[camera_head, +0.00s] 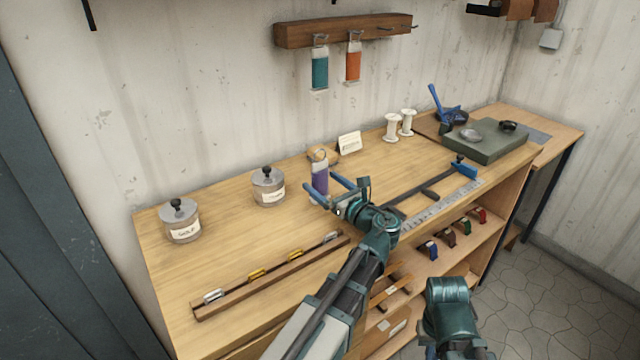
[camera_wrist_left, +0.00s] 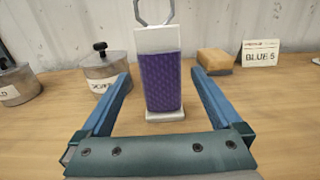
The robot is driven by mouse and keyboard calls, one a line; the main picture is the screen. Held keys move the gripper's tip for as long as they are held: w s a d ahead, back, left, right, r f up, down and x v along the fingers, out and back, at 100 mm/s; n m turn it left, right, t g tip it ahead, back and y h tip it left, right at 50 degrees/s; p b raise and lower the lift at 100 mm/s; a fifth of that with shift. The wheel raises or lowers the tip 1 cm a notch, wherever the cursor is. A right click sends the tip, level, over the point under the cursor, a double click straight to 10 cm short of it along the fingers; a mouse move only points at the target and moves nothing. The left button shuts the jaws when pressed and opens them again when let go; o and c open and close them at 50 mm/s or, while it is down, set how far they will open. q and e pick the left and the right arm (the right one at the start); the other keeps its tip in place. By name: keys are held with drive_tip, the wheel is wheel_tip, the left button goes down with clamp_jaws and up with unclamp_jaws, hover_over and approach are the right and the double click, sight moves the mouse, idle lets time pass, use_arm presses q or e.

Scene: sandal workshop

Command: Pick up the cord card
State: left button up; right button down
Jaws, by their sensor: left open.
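A cord card (camera_head: 320,177) wound with purple cord stands upright on the wooden bench. In the left wrist view the cord card (camera_wrist_left: 163,82) shows a white top, a metal ring above it and a white foot. My left gripper (camera_head: 329,187) is open, with its blue fingers apart. In the left wrist view the left gripper (camera_wrist_left: 163,85) has one finger to each side of the card, and I see gaps between the fingers and the card. The arm at the lower right of the head view ends low, and its fingers are not clearly seen.
Two lidded tins (camera_head: 183,221) stand left of the card. A sponge-like block (camera_wrist_left: 214,61) and a small sign (camera_head: 349,143) reading BLUE 5 stand behind it. Teal (camera_head: 320,70) and orange (camera_head: 353,64) cards hang on a wall rack. A wooden strip (camera_head: 270,276) lies along the front.

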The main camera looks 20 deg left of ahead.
sight(314, 177)
use_arm(q)
drive_tip(key=x, duration=0.5)
drive_tip(key=shift+f+b, duration=0.3)
drive_tip(key=shift+f, duration=0.1)
drive_tip(key=shift+d, duration=0.1)
drive_tip(key=c, duration=1.5)
drive_tip(key=shift+r, duration=0.1)
wheel_tip(314, 177, up, 10)
drive_tip(key=p, duration=1)
